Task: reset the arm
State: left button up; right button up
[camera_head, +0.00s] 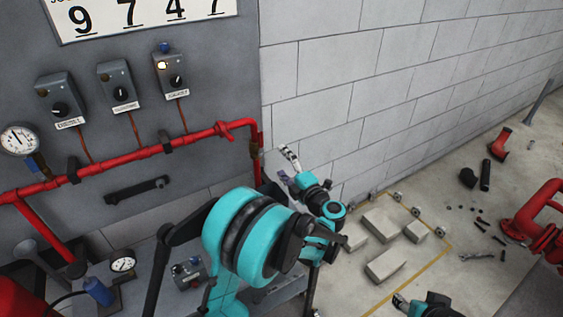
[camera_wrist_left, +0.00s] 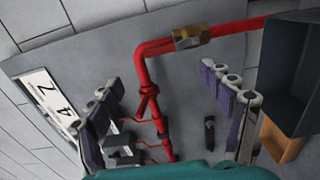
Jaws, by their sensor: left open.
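My left arm is teal and black and reaches across the head view from the lower left. Its gripper (camera_head: 286,164) is in front of the block wall, just right of the panel edge and the red pipe's end. In the left wrist view the left gripper (camera_wrist_left: 167,105) has its two purple-grey padded fingers wide apart, with nothing between them. The red pipe (camera_wrist_left: 145,80) with a brass fitting shows behind the fingers. My right arm shows only in part at the bottom of the head view, with its gripper (camera_head: 401,301) mostly cut off.
A grey panel (camera_head: 220,80) carries several knob boxes, a pressure gauge (camera_head: 19,139) and a red pipe (camera_head: 110,162). Grey blocks (camera_head: 387,264) lie on the floor inside a yellow line. Red pipework (camera_head: 540,225) and loose parts lie at the right.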

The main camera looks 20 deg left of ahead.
pick_arm(q)
jog(key=w+d+r+m+t+h, duration=0.1)
jog(key=d+r+m+t+h, duration=0.25)
jog(key=r+m+t, duration=0.6)
jog(key=s+d+r+m+g+h, duration=0.2)
jog(key=s+d+r+m+h, duration=0.4)
jog(key=m+h, duration=0.4)
jog(key=s+a+f+m+g, duration=0.2)
jog(key=s+f+m+g, duration=0.2)
jog(key=s+f, duration=0.6)
jog(key=s+a+f+m+g, duration=0.2)
jog(key=s+f+m+g, duration=0.2)
jog(key=s+f+g, duration=0.4)
jog(key=s+f, duration=0.2)
jog(key=s, duration=0.5)
jog(key=shift+s+a+f, duration=0.15)
jog(key=shift+s+a, duration=0.1)
jog(key=shift+s, duration=0.05)
